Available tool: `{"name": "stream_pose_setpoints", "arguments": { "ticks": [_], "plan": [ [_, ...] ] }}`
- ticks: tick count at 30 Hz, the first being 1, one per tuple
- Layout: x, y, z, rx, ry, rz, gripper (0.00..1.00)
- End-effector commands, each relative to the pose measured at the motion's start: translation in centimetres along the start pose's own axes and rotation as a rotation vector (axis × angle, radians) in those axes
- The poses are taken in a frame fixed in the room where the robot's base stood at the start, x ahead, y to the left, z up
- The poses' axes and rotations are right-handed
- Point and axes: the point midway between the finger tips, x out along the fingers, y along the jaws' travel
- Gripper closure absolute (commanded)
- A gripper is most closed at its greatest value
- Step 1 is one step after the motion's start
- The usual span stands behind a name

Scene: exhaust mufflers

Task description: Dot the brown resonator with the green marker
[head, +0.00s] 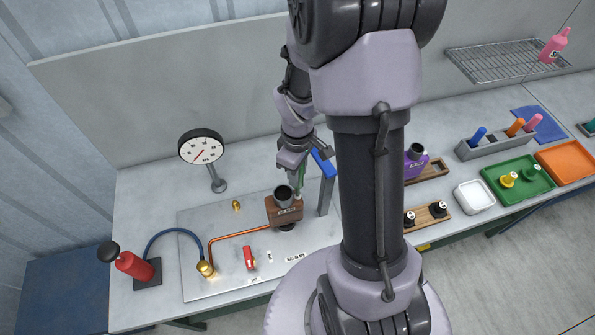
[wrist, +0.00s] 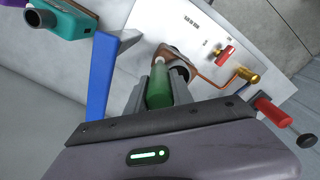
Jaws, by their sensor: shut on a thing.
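The brown resonator (head: 284,212) stands on the metal plate of the bench, with a dark round opening on top and a label on its front. It also shows in the wrist view (wrist: 193,72), partly hidden behind the marker and a finger. My gripper (head: 298,168) is just above and behind the resonator. It is shut on the green marker (wrist: 157,88), whose pale tip end points toward the resonator. The marker also shows in the head view (head: 300,183), close to the resonator's back right. I cannot tell whether the tip touches it.
A blue-topped bracket (head: 324,163) stands close right of my gripper. A copper pipe (head: 238,236) runs left from the resonator. A red valve handle (head: 249,258), gauge (head: 201,147) and red pump (head: 134,265) are left. A purple part (head: 414,163) and a marker rack (head: 508,139) are right.

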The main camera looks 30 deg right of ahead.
Motion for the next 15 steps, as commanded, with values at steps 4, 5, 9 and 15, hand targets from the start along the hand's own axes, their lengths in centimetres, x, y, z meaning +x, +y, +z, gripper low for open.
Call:
{"name": "stream_pose_setpoints", "arguments": {
  "ticks": [4,5,9,15],
  "plan": [
    [0.22,0.0,0.0,0.0,0.0,0.0,1.0],
    [0.26,0.0,0.0,0.0,0.0,0.0,1.0],
    [0.43,0.0,0.0,0.0,0.0,0.0,1.0],
    [0.67,0.0,0.0,0.0,0.0,0.0,1.0]
  ]
}}
